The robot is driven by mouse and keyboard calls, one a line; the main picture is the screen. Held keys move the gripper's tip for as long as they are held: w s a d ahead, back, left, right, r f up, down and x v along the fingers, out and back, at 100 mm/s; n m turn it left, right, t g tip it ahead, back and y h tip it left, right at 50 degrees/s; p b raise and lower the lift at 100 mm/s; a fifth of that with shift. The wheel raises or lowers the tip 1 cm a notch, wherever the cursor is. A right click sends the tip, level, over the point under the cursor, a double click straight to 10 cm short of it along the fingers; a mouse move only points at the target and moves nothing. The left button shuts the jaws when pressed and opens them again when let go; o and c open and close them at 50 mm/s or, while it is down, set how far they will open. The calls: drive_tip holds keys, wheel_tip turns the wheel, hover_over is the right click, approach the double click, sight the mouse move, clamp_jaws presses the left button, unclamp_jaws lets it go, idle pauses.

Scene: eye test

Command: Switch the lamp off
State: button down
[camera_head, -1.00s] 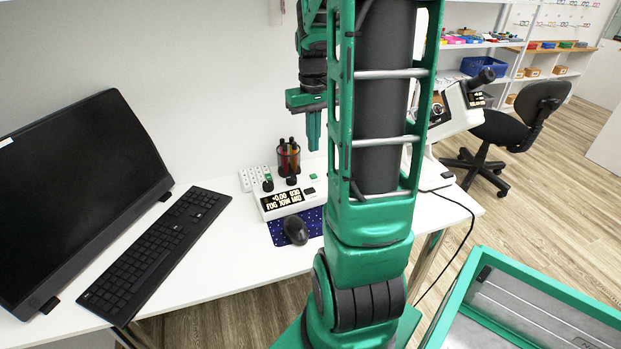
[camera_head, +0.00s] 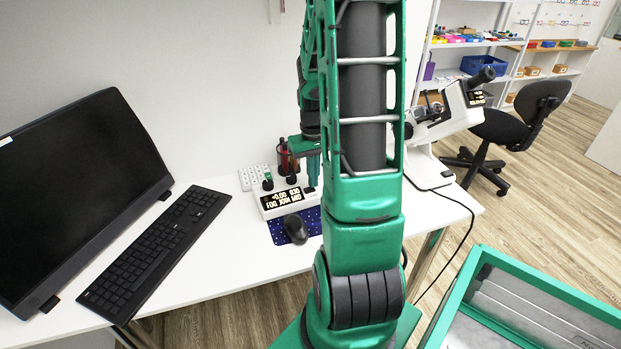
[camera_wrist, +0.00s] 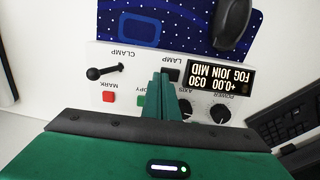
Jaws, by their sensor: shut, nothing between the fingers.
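A white control box (camera_head: 290,199) with a lit display stands on the desk. In the wrist view its panel (camera_wrist: 110,78) appears upside down, with a black switch (camera_wrist: 174,75) by the word LAMP. A black CLAMP lever (camera_wrist: 104,72), a red MARK button (camera_wrist: 108,97) and dark knobs share the panel. My gripper (camera_wrist: 163,78) is shut and empty, its fingertips over the panel right beside the LAMP switch and partly covering it. I cannot tell whether they touch it. In the head view my gripper (camera_head: 313,180) is at the box's right end. The switch's position is unclear.
A mouse (camera_head: 295,229) lies on a blue mat (camera_head: 276,236) in front of the box. A keyboard (camera_head: 155,250) and a monitor (camera_head: 80,190) are left; a white eyepiece instrument (camera_head: 452,115) is right.

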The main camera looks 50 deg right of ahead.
drive_tip(key=shift+a+f, duration=0.1)
drive_tip(key=shift+a, duration=0.05)
drive_tip(key=shift+d, duration=0.25)
drive_tip(key=shift+a, duration=0.25)
drive_tip(key=shift+w+a+r, duration=0.25)
drive_tip(key=shift+w+a, duration=0.1)
drive_tip(key=shift+a, duration=0.2)
idle(0.3)
wheel_tip(320, 180, up, 14)
idle(0.6)
idle(0.4)
